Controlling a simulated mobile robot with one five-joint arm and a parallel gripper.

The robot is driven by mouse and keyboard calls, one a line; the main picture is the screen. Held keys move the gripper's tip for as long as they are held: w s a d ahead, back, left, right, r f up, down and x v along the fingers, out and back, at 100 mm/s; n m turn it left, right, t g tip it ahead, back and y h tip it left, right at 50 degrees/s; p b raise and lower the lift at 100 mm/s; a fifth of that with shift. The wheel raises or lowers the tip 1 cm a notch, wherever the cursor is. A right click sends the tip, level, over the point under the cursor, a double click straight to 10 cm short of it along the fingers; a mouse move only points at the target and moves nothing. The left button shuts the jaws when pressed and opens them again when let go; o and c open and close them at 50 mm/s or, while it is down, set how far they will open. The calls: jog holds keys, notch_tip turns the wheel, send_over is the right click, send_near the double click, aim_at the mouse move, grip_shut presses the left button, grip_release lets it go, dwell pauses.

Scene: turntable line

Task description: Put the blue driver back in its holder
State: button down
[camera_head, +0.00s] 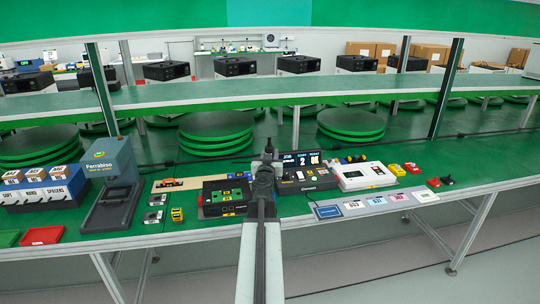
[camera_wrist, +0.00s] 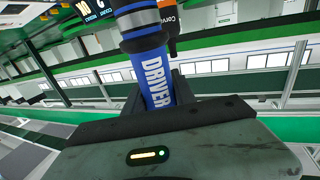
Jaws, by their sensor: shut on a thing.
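The blue driver (camera_wrist: 152,72), with white lettering "DRIVER" and dark bands at its upper part, stands out from between the jaws of my gripper (camera_wrist: 160,104) in the wrist view. The jaws are shut on it. In the head view my arm reaches forward over the bench and its end (camera_head: 267,160) is next to the black display unit (camera_head: 312,186). The driver cannot be made out there. I cannot pick out its holder for certain in either view, nor tell whether the driver's far end touches anything.
Left of my arm are a black device (camera_head: 224,196), a yellow block (camera_head: 176,214) and a grey-blue Ferrabiso stand (camera_head: 119,158). Right of it are a white device (camera_head: 362,175) and a row of label cards (camera_head: 376,201). Green turntables (camera_head: 351,124) and a raised shelf lie behind.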

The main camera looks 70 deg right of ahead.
jog(key=shift+f+b, duration=2)
jog(key=shift+b, duration=0.05)
jog(key=shift+f+b, duration=0.75)
jog(key=shift+f, duration=0.2)
jog(key=shift+f+b, duration=2)
jog(key=shift+b, duration=0.15)
jog(key=c, duration=0.9)
grip_release()
jog(key=shift+r, duration=0.1)
jog(key=shift+c, duration=0.2)
